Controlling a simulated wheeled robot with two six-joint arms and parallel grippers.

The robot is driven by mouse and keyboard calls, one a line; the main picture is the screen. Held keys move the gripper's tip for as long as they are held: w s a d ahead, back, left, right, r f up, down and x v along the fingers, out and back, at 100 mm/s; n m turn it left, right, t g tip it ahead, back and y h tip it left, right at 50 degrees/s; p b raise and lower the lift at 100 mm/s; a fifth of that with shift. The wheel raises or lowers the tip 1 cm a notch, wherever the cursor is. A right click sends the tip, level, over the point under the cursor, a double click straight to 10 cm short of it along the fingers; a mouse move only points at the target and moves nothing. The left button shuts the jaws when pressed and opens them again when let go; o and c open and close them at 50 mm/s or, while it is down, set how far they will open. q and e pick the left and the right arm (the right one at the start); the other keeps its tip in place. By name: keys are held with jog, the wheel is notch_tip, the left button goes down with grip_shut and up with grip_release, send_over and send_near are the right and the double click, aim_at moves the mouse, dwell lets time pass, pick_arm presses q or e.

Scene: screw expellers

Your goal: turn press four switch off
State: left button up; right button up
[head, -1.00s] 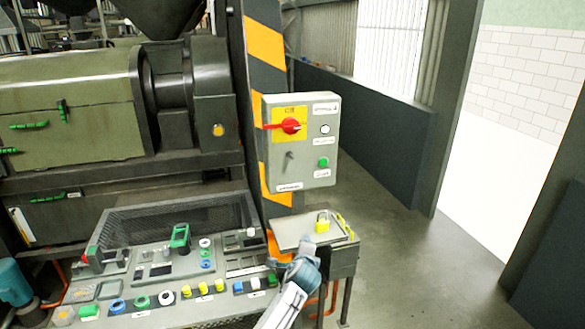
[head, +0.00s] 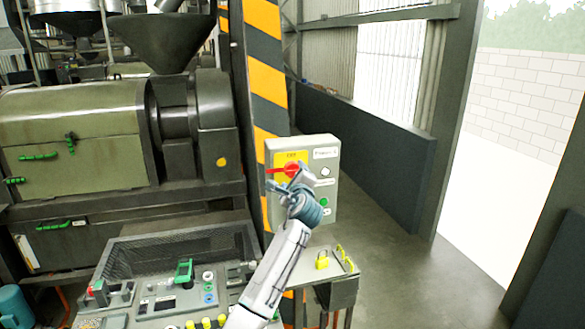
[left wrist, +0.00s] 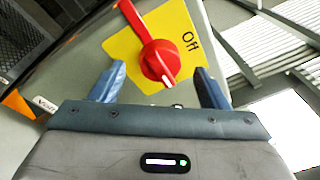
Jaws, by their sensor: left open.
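The red rotary switch (head: 277,170) sits on a yellow plate on a grey control box (head: 329,184). My left gripper (head: 298,172) is raised in front of the box and hides part of the switch and the plate. In the left wrist view the red handle (left wrist: 150,45) lies slantwise, with a white mark at its lower end. The word "Off" is printed on the yellow plate (left wrist: 122,52) to its right. The open left fingers (left wrist: 160,86) are on either side of the handle's lower end; I see no contact. My right gripper is out of view.
A small table (head: 330,274) below the box holds a yellow padlock (head: 322,262). A console (head: 170,290) with buttons is at the lower left. The press (head: 75,130) stands behind it. A striped post (head: 265,75) is behind the box. Open floor (head: 400,270) lies to the right.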

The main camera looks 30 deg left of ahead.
aim_at(293, 174)
pick_arm(q)
jog(key=shift+p+x, duration=0.3)
jog(key=shift+x, duration=0.7)
jog(key=shift+w+a, duration=0.2)
jog(key=shift+w, duration=0.1)
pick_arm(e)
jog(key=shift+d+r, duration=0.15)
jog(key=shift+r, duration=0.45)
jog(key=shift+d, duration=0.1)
